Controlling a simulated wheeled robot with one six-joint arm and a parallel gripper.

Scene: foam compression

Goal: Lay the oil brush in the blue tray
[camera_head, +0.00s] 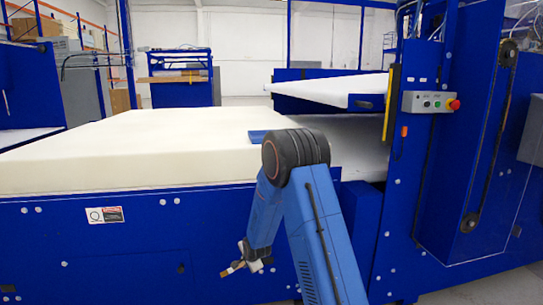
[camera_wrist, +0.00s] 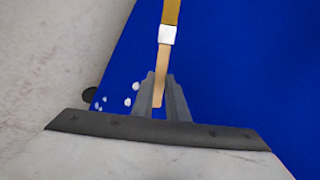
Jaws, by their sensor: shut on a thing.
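The oil brush (camera_wrist: 164,60) is in my gripper (camera_wrist: 160,88), which is shut on its pale wooden part. A whitish band and a mustard-yellow end extend beyond the fingertips. In the head view my gripper (camera_head: 252,261) hangs low in front of the blue machine side, with the brush (camera_head: 233,268) pointing out to the left. The blue tray (camera_head: 258,136) appears as a flat blue piece on top of the white foam. My arm hides its right part. The brush is well below the tray and apart from it.
A thick white foam slab (camera_head: 130,145) covers the machine bed, its left and middle top clear. The blue machine side (camera_head: 110,245) stands directly behind my gripper. A blue press column with a control box (camera_head: 430,102) stands at the right. Bare floor (camera_wrist: 50,60) shows in the wrist view.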

